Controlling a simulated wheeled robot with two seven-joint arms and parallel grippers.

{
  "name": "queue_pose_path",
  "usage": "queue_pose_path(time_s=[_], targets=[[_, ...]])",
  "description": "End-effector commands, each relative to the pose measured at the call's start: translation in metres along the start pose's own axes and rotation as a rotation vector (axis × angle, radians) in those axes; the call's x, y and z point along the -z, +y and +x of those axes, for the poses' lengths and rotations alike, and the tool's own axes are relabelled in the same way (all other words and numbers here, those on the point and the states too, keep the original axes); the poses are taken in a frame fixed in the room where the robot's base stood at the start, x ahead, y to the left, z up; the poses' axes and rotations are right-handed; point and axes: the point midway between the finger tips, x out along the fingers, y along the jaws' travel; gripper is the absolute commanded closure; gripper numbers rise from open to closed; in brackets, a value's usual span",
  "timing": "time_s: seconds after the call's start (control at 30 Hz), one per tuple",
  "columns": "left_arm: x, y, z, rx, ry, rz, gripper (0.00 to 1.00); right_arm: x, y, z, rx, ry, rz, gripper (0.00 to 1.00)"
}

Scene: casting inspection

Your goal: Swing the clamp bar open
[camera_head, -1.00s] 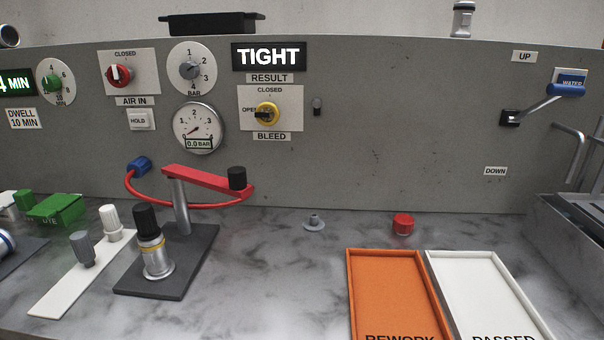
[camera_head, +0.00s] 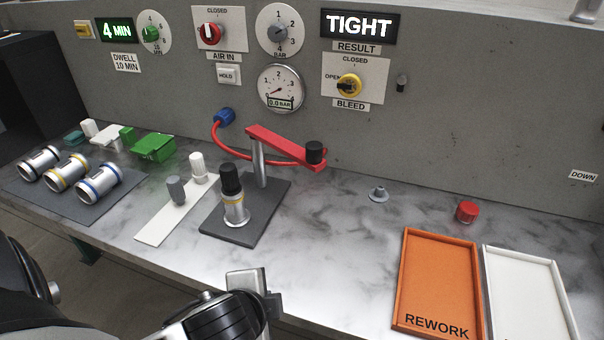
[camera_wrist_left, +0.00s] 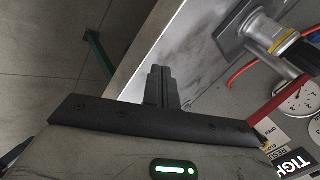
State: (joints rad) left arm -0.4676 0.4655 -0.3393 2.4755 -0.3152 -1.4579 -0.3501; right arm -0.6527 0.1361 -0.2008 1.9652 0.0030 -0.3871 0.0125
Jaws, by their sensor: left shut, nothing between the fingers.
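The red clamp bar (camera_head: 285,144) lies across the top of a grey post (camera_head: 260,165) on a dark base plate (camera_head: 222,231). Its black-knobbed end (camera_head: 314,152) points right, behind and to the right of the casting, not over it. The bar also shows in the left wrist view (camera_wrist_left: 270,106). The casting (camera_head: 236,210), a silver cylinder with a yellow band, stands upright on the plate with a black plug (camera_head: 230,179) on top. My left gripper (camera_head: 258,286) is low at the table's front edge, shut, empty and apart from the bar; its fingers show in the left wrist view (camera_wrist_left: 159,80). My right gripper is not in view.
A red hose curves behind the post from a blue fitting (camera_head: 224,117). A white strip (camera_head: 160,229) with two plugs lies left of the plate. Banded cylinders lie on a mat (camera_head: 50,203) at left. Orange (camera_head: 402,285) and white trays stand right. A grey panel backs the table.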

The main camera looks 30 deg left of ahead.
Motion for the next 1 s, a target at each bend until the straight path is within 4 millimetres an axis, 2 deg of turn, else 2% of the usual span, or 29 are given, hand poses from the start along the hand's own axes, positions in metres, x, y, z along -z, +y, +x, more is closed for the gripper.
queue_pose_path(time_s=[0.17, 0.3, 0.4, 0.5, 0.6, 0.73, 1.0], targets=[[0.006, -0.051, -0.01, 0.285, -0.003, 0.514, 1.0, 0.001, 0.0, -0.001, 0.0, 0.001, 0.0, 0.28], [0.015, -0.093, -0.031, 0.577, -0.073, 1.032, 1.0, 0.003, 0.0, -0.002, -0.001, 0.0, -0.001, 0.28], [0.021, -0.115, -0.05, 0.774, -0.163, 1.377, 1.0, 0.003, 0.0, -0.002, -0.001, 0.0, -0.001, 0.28], [0.025, -0.127, -0.065, 0.916, -0.25, 1.624, 1.0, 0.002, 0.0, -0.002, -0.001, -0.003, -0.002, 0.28], [0.026, -0.133, -0.074, 0.999, -0.314, 1.769, 1.0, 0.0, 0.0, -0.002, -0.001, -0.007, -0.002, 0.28], [0.029, -0.137, -0.074, 1.042, -0.349, 1.839, 1.0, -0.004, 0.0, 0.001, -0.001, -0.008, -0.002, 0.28], [0.05, -0.161, -0.044, 1.049, -0.356, 1.834, 1.0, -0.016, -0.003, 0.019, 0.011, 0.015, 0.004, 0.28]])
